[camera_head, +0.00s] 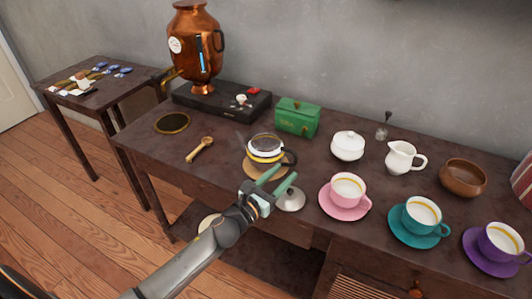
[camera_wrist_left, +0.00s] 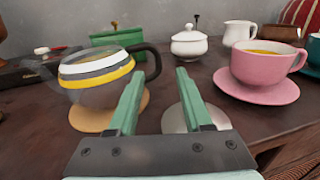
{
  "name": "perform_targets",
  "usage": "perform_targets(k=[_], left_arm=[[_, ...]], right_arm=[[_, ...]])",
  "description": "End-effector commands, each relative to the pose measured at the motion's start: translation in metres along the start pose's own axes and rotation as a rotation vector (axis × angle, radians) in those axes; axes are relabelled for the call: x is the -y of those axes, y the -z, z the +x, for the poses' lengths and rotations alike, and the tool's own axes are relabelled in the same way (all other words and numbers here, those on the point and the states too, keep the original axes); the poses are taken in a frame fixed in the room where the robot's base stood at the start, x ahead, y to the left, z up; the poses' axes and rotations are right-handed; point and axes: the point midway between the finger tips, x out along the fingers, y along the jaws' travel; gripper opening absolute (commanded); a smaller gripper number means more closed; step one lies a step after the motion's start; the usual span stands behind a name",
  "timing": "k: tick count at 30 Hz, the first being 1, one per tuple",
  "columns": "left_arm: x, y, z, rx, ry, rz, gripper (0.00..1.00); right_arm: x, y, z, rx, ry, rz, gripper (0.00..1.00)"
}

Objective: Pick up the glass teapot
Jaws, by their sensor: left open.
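The glass teapot (camera_head: 264,150) stands upright on a round tan coaster (camera_head: 254,173) near the table's front edge. It has white and yellow bands and a black handle on its right. In the left wrist view the teapot (camera_wrist_left: 92,78) is at the left, its spout pointing left. My left gripper (camera_head: 281,180) has green fingers and is open and empty, just in front and to the right of the teapot, close to the handle. In the left wrist view the handle's end is beyond the left finger of my gripper (camera_wrist_left: 158,82). My right gripper is not in view.
A metal disc (camera_head: 291,200) lies just right of the teapot. Pink (camera_head: 346,194), teal (camera_head: 421,220) and purple (camera_head: 497,248) cups stand further right. A green box (camera_head: 297,117) and white lidded pot (camera_head: 347,146) stand behind. A wooden scoop (camera_head: 199,150) lies left.

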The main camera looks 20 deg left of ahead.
Motion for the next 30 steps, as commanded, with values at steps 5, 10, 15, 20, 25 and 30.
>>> perform_targets(k=[5, 10, 15, 20, 25, 30], left_arm=[[-0.002, -0.004, 0.025, 0.004, 0.0, 0.0, 0.5], [-0.002, -0.003, 0.044, 0.002, 0.001, 0.0, 0.5], [-0.002, -0.003, 0.048, 0.002, 0.001, 0.0, 0.5], [-0.002, -0.003, 0.048, 0.002, 0.001, 0.0, 0.47], [-0.002, -0.003, 0.047, 0.001, 0.001, 0.0, 0.28], [-0.002, -0.003, 0.047, 0.001, 0.0, 0.0, 0.09]], right_arm=[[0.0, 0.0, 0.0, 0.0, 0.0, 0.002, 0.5], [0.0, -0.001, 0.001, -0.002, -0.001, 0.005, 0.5], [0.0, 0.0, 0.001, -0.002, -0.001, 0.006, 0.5], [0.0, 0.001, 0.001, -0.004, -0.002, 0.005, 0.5], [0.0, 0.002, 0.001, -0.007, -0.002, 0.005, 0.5], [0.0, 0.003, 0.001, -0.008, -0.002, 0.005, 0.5]])
